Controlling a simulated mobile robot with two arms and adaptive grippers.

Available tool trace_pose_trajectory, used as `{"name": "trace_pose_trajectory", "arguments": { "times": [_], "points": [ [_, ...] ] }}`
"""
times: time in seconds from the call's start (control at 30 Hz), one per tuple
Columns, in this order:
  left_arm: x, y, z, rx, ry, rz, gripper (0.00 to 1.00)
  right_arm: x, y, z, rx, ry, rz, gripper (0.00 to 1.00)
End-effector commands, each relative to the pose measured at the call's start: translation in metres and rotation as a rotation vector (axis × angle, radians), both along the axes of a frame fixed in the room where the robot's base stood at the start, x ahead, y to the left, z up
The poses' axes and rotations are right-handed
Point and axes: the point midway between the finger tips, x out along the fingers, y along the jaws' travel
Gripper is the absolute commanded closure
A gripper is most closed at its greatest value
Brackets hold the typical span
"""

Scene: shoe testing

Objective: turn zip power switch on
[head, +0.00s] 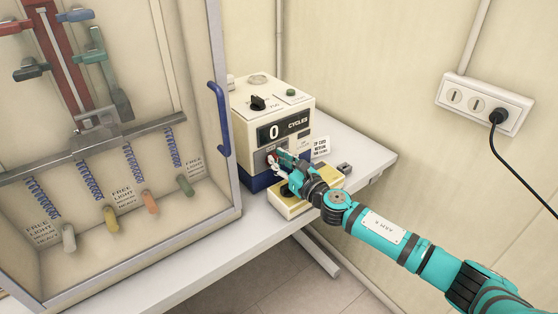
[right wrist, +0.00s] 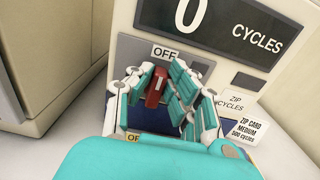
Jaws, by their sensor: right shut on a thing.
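The zip power switch is a small red lever on the front of the cream counter box (head: 296,105). In the right wrist view the red switch (right wrist: 156,86) sits between my right gripper's fingers, just below a label reading OFF (right wrist: 165,53). My right gripper (right wrist: 158,92) is shut on it, fingers on both sides. In the head view my right gripper (head: 279,160) is at the box's lower front and mostly covers the switch. The display (head: 284,129) reads 0 CYCLES. A lower label is partly hidden by my gripper. My left gripper is not in view.
A framed test cabinet with a blue handle (head: 219,120) stands to the left of the box. A yellowish low box (head: 290,207) lies under my right gripper. A white card (head: 320,147) stands beside it.

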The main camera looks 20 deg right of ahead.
Motion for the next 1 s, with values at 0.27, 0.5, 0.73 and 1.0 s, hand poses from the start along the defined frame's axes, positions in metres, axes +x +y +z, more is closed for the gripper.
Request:
{"name": "trace_pose_trajectory", "arguments": {
  "times": [0.27,0.5,0.73,1.0],
  "points": [
    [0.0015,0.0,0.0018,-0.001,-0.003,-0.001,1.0,0.0021,-0.0054,-0.0008,0.293,0.107,-0.001,1.0],
    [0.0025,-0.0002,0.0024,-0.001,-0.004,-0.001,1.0,0.003,-0.008,-0.0018,0.47,0.17,0.0,1.0],
    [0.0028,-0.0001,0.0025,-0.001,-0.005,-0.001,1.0,0.0032,-0.0082,-0.0017,0.467,0.169,0.0,1.0],
    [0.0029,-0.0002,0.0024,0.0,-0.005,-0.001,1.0,0.0031,-0.0082,-0.0018,0.467,0.168,0.0,0.62]
  ]
}}
